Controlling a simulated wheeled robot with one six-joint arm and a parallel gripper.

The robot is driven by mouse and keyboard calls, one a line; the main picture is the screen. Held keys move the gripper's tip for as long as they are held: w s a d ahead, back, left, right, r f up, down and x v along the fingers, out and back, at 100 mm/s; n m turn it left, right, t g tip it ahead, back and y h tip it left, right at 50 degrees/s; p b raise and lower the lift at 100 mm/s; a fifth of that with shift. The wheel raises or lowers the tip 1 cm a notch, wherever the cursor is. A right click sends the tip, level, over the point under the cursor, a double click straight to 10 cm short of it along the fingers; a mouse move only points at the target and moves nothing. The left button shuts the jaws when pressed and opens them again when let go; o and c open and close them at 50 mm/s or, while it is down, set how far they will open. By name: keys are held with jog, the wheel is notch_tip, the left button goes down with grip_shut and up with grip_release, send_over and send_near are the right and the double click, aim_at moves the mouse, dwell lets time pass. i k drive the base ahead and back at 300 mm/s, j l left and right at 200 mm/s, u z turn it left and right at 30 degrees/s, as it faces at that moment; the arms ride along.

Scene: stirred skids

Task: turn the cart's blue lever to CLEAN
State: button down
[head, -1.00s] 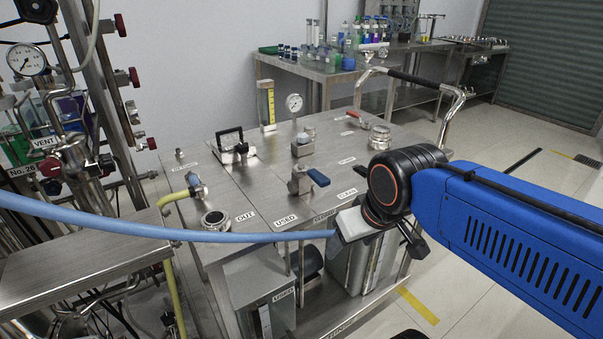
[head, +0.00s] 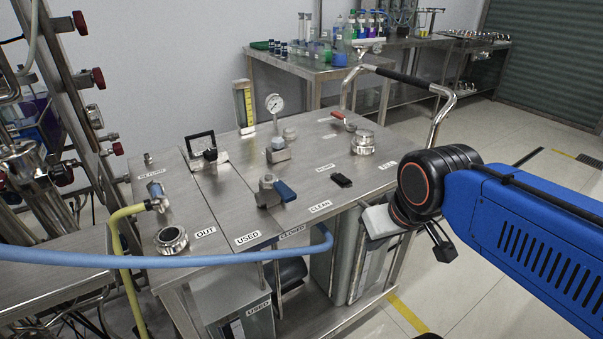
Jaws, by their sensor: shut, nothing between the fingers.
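The blue lever (head: 285,191) sits on a small metal valve (head: 267,193) on top of the steel cart (head: 225,205). My gripper (head: 442,246) is at the end of my blue arm, right of the cart top and well apart from the lever. It is shut and empty; it is partly hidden by my wrist.
A blue hose (head: 150,261) crosses the front of the view and bends up near the CLOSED label. The cart top also carries a black-handled fitting (head: 203,146), a gauge (head: 274,104), a black block (head: 341,180) and a round cap (head: 363,143). Open floor lies at right.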

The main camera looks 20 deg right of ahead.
aim_at(266, 181)
jog(key=l, duration=0.25)
jog(key=i+l+z, duration=0.15)
jog(key=l, duration=0.15)
jog(key=j+z, duration=0.35)
jog(key=k+j+z, duration=0.15)
jog(key=j+z, duration=0.2)
jog(key=k+j+z, duration=0.15)
jog(key=j+z, duration=0.2)
